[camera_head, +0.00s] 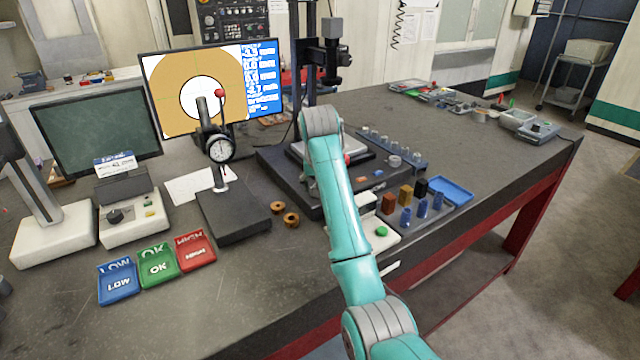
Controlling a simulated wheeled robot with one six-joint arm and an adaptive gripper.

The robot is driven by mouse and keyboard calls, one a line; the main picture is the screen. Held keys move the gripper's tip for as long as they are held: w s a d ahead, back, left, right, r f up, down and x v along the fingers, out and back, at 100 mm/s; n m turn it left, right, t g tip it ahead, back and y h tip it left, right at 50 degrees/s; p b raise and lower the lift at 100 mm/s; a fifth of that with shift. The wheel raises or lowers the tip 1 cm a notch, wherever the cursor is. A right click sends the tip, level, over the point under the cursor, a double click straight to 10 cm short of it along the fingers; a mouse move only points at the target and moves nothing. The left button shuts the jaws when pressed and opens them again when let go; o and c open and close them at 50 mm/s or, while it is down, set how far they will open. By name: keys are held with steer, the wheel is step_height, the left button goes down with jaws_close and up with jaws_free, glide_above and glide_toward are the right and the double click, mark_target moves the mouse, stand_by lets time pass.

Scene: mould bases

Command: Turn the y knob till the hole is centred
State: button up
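The monitor (160,75) at the back left shows a tan disc with a white round hole (188,97) outlined in black. A dial gauge stand covers part of the hole, and I cannot tell how well it is centred. The camera stand's stage (292,150) is on a dark base in the middle of the bench, under a dark camera (331,65). My teal arm crosses in front of the stage and hides part of it. I cannot make out the y knob. My gripper is hidden behind my arm, so its hold does not show.
Blue, green and red trays (118,296) lie at the front left. The dial gauge (220,149) stands on a dark base, with two brass rings (291,219) beside it. Small coloured blocks (389,203) and a blue tray (462,191) are right of my arm.

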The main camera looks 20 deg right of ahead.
steer(key=c, duration=1.1)
steer(key=shift+c, duration=0.2)
steer(key=shift+m, duration=0.3)
steer(key=m+h, duration=0.1)
steer(key=m, duration=0.2)
steer(key=shift+a+g, duration=0.1)
steer(key=shift+g, duration=0.3)
steer(key=shift+m+g+h, duration=0.5)
steer(key=shift+m+h, duration=0.2)
steer(key=shift+m, duration=1.4)
steer(key=o, duration=1.1)
steer(key=shift+o, duration=0.2)
